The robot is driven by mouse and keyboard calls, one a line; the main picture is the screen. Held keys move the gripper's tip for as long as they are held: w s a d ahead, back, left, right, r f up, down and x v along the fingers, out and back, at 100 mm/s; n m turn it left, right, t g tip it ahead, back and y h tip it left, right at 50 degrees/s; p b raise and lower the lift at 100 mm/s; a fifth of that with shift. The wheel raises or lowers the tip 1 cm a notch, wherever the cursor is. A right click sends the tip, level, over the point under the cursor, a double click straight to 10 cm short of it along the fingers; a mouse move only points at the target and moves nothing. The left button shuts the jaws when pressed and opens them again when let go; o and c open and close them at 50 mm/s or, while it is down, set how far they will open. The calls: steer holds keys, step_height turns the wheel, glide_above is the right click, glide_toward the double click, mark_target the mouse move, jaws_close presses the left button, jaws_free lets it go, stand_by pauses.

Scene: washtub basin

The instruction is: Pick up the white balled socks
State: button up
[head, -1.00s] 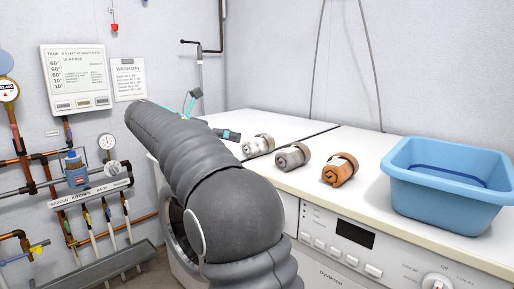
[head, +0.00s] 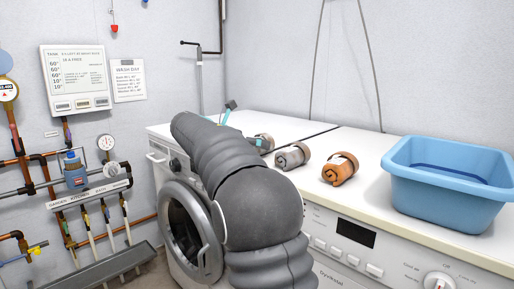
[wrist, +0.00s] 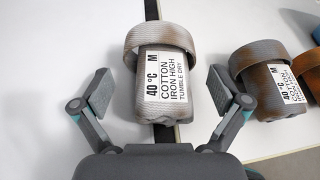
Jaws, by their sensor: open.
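The white balled socks (wrist: 163,80), pale with grey-brown shading and a white care label, lie on the white worktop between the two fingers of my gripper (wrist: 160,90) in the wrist view. The fingers are spread, one on each side, with visible gaps to the socks. In the head view the white socks (head: 264,142) are the leftmost of three rolls, partly hidden by my gripper. My arm hides much of the gripper there.
A grey-brown roll (head: 292,156) and an orange roll (head: 340,169) lie to the right on the worktop (head: 300,185). A blue basin (head: 446,195) stands further right. A dark seam (wrist: 152,10) runs under the white socks. A washing machine's round door (head: 190,235) is below left.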

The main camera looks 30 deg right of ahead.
steer(key=c, duration=1.2)
